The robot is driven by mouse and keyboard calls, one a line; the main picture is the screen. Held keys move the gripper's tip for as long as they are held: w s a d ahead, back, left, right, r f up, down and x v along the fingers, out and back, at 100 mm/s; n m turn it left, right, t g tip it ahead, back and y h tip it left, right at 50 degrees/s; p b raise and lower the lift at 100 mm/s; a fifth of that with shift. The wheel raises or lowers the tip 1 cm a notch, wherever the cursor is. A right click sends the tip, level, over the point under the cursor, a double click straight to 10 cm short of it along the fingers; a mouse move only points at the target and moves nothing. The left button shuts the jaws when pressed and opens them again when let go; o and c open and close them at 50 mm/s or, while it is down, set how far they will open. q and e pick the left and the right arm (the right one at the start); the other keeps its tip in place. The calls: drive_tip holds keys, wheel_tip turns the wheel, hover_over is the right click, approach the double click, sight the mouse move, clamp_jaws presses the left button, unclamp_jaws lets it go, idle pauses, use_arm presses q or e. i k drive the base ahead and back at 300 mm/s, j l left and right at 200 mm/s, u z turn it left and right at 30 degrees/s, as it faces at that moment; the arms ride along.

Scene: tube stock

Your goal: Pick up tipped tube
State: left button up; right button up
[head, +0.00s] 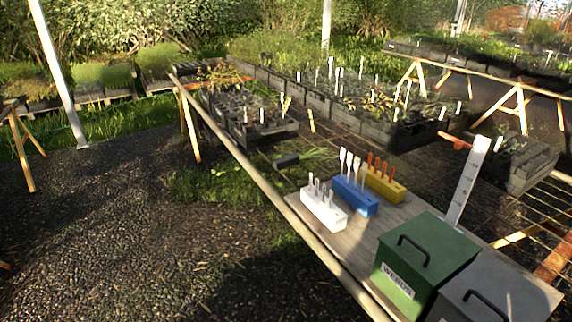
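A white rack (323,212) holds several grey upright tubes on the board at the bench's near end. A blue rack (355,198) beside it holds several white tubes. A yellow rack (384,186) behind that holds several orange tubes. The tubes in the racks look roughly upright; I cannot make out a tipped tube. Neither of my grippers is in view.
A green lidded box (425,262) labelled WEEDS and a grey lidded box (497,292) stand at the board's near end. A tall white marked strip (466,182) rises behind them. Black plant trays (262,128) fill the farther bench. Bare board (400,213) lies between racks and boxes.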

sight(292, 159)
drive_tip(key=i+j+z, duration=0.15)
drive_tip(key=i+j, duration=0.7)
drive_tip(key=j, duration=0.1)
